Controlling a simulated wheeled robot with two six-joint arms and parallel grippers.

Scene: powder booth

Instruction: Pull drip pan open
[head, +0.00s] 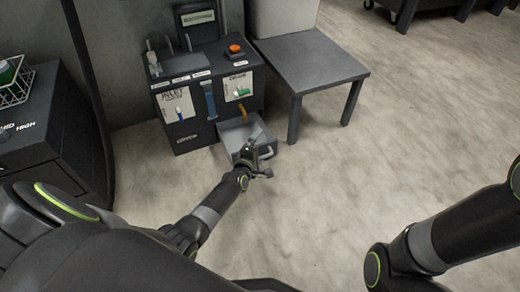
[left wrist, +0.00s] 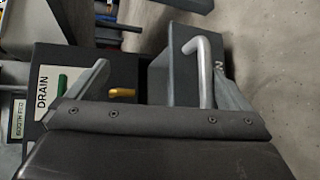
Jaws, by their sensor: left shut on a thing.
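The drip pan (head: 233,133) is a grey drawer at the bottom of the dark cabinet (head: 190,139), under the drain valve. It stands out from the cabinet front, and part of its inside shows. My left gripper (head: 258,163) is at the pan's front, shut on its handle. In the left wrist view the pale bent handle (left wrist: 204,68) rises between the fingers, nearer the right one, with the pan's dark front (left wrist: 172,70) behind it. The fingers hide part of the grip. My right arm shows at the right, but its gripper is out of view.
A brass drain spout (head: 243,112) is above the pan, also in the left wrist view (left wrist: 122,93). A grey side table (head: 308,68) stands close to the pan's right. An orange button (head: 235,48) tops the cabinet. The floor in front is clear.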

